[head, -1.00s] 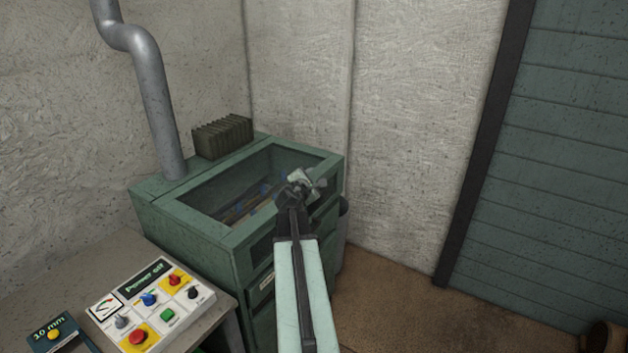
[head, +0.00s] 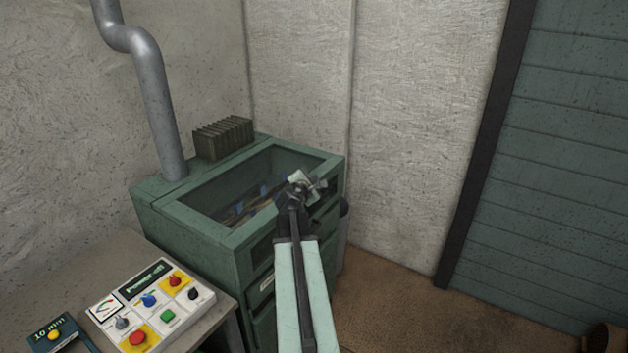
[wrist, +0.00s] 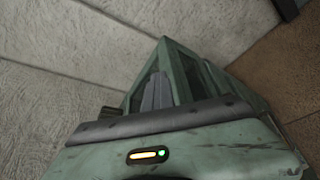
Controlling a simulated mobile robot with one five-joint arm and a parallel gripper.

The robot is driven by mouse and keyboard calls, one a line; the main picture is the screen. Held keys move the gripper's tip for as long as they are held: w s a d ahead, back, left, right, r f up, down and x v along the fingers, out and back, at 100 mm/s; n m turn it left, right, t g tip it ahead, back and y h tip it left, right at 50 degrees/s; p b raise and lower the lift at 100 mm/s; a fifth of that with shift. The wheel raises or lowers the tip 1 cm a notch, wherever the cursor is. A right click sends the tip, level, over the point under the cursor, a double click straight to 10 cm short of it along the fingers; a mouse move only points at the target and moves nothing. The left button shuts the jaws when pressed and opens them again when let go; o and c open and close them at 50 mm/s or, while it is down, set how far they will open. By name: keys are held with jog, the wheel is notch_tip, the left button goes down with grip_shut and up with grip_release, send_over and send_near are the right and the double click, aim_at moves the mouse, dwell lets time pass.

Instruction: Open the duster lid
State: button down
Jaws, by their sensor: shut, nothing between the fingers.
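The duster is a green cabinet (head: 200,243) against the back wall. Its lid is a green frame (head: 225,243) around a see-through top, with blue and brown parts visible inside. The lid looks closed. My gripper (head: 312,186) is shut and empty at the right part of the lid, over or close to its front right edge. I cannot tell whether it touches the frame. My arm hides part of the cabinet front. In the wrist view the green frame (wrist: 190,68) narrows to a corner behind my wrist housing.
A control panel (head: 150,305) with coloured knobs and buttons lies on a table at lower left. A grey pipe (head: 160,110) rises from the cabinet's left, beside a ribbed block (head: 222,138). A grey bin (head: 344,235) stands right of the cabinet.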

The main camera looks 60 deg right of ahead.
dwell(0.6)
jog(key=c, duration=1.4)
grip_release()
jog(key=p+v, duration=0.2)
jog(key=v, duration=0.5)
jog(key=shift+a, duration=0.35)
